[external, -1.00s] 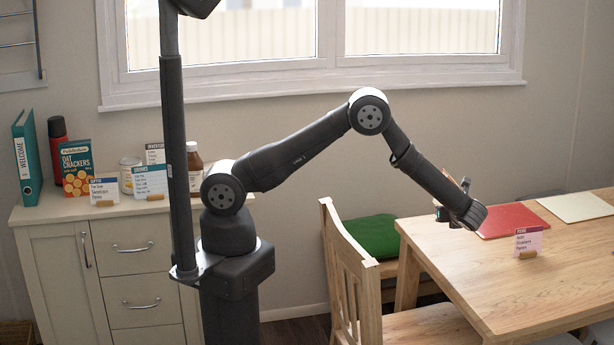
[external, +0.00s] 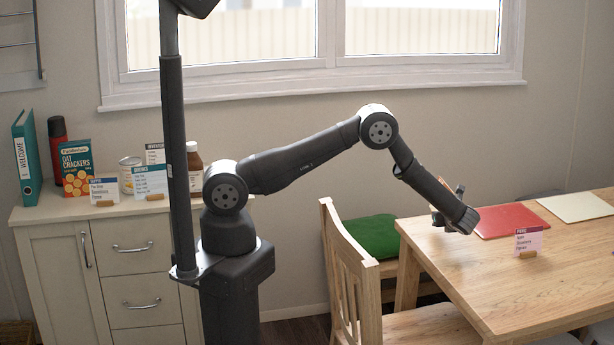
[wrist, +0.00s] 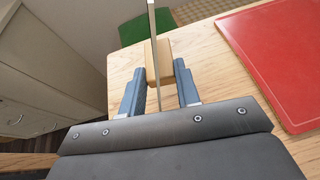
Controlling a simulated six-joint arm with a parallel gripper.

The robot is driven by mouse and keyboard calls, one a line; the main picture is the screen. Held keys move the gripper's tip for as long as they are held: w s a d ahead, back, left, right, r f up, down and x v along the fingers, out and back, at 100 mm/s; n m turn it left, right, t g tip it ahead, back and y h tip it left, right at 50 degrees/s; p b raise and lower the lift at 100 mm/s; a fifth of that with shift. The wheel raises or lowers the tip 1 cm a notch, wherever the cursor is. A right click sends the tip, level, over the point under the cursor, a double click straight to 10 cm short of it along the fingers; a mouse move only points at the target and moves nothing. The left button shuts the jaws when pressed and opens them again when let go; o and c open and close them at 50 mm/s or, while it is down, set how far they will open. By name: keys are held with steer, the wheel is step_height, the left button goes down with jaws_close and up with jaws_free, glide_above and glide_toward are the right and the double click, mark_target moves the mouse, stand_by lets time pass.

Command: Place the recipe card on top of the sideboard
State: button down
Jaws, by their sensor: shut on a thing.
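My gripper (external: 440,216) is over the far left end of the wooden table. In the wrist view its two blue-grey fingers (wrist: 159,78) are shut on the wooden block holder of a card (wrist: 158,62). The recipe card (wrist: 153,22) stands in that block as a thin strip, seen edge-on, so its face is hidden. In the external view the wrist mostly hides it. I cannot tell how high it is above the table. The cream sideboard (external: 62,215) stands at the left, behind my base.
The sideboard top holds a teal binder (external: 27,160), red flask (external: 58,150), cracker box (external: 76,168), tin (external: 130,174), brown bottle (external: 194,165) and several standing cards (external: 104,190). A pink card (external: 528,241) and red mat (external: 510,220) are on the table. A chair (external: 350,265) stands between.

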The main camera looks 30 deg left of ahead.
mark_target(440, 235)
steer(key=shift+w+a+f, duration=0.1)
steer(key=shift+w+f, duration=0.15)
steer(key=shift+f, duration=1.65)
steer(key=shift+f, duration=0.15)
steer(key=c, duration=1.1)
jaws_free()
steer(key=shift+f, duration=0.1)
